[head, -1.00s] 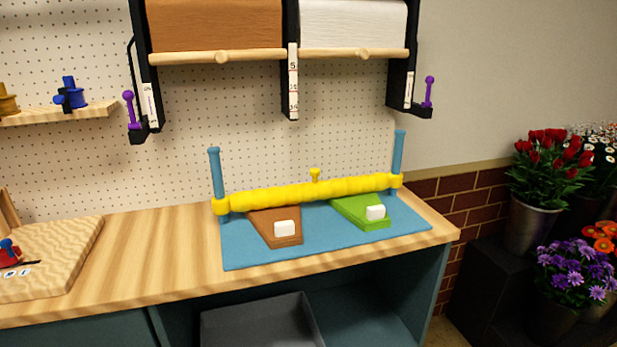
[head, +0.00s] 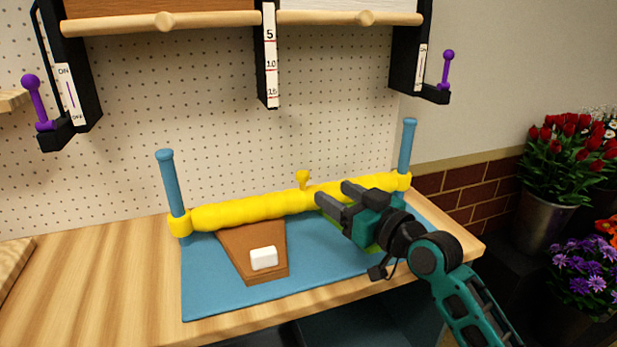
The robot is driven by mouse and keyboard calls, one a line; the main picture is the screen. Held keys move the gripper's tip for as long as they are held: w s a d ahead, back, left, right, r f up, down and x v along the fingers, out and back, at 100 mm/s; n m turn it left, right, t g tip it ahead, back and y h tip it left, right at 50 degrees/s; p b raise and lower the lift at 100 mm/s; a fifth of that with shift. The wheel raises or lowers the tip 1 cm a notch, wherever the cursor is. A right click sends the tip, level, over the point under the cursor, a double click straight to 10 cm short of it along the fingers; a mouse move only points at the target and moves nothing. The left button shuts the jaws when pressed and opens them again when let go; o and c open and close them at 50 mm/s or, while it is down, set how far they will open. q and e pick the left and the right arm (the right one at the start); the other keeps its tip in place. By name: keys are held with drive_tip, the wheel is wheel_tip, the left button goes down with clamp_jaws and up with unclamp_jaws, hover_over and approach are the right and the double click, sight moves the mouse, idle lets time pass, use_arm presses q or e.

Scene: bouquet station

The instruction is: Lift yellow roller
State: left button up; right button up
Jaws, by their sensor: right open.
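The yellow roller (head: 250,210) is a long lumpy bar with a ring at each end around a blue post. It lies low across the blue mat (head: 205,285), with a small yellow knob (head: 303,178) at its middle. My right gripper (head: 331,193) is open and its fingertips are at the roller's right half, just right of the knob. I cannot tell whether the fingers touch the roller. My right gripper and arm hide part of the roller and most of the green wedge (head: 371,249). My left gripper is not in view.
The left blue post (head: 171,185) and right blue post (head: 407,148) stand upright at the mat's back corners. A brown wedge (head: 237,247) with a white block (head: 264,258) lies before the roller. A rack with purple levers (head: 447,69) hangs above. Flowers (head: 567,150) stand right of the bench.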

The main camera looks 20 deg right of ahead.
sight(307, 177)
drive_tip(key=x, duration=0.8)
drive_tip(key=shift+w+a+f, duration=0.1)
drive_tip(key=shift+w+a, duration=0.05)
drive_tip(key=shift+w, duration=0.25)
clamp_jaws()
